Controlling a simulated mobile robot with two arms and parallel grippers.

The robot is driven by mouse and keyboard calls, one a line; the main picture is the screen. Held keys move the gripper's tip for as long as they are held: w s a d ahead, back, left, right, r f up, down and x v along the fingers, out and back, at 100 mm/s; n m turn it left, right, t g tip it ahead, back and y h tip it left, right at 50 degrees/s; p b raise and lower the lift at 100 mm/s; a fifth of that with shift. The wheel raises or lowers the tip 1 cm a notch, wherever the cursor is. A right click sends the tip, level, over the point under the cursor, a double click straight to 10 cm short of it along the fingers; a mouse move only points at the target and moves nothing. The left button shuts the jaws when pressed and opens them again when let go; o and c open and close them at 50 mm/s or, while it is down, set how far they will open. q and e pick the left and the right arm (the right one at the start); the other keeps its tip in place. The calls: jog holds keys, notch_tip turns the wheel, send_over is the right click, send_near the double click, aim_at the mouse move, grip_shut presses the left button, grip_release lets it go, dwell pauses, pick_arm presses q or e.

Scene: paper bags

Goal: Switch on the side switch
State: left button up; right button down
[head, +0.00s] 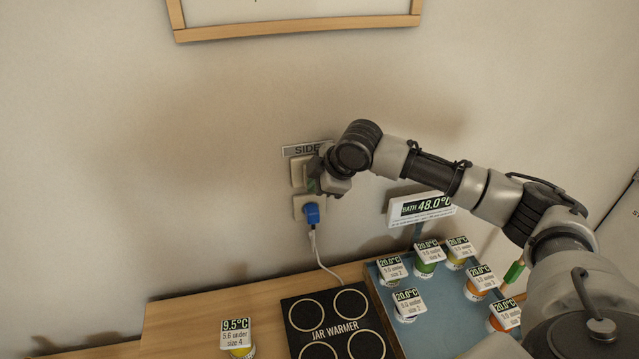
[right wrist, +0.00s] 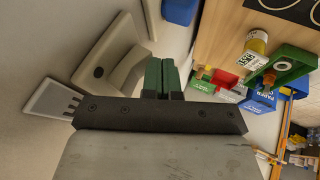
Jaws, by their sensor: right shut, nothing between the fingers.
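The side switch (head: 297,171) is a pale plate on the wall under a grey SIDE sign (head: 305,149). My right gripper (head: 314,186) is in front of its right part and hides some of it. In the right wrist view the switch plate (right wrist: 112,62) is beside the green fingertips of my right gripper (right wrist: 160,72), which are shut together with nothing between them. I cannot tell whether the fingers touch the switch, or whether it is on or off. My left gripper is not in view.
A blue plug (head: 311,213) sits in the socket below the switch, with its white cable hanging down. Below are a black jar warmer (head: 300,325), a jar (head: 239,338) and a blue bath tray (head: 440,335) with several jars. The wall left of the switch is clear.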

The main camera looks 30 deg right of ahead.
jog(key=shift+f, duration=0.1)
jog(key=shift+w+d+t+b, duration=0.1)
jog(key=shift+w+t+b, duration=0.2)
jog(key=shift+t, duration=0.1)
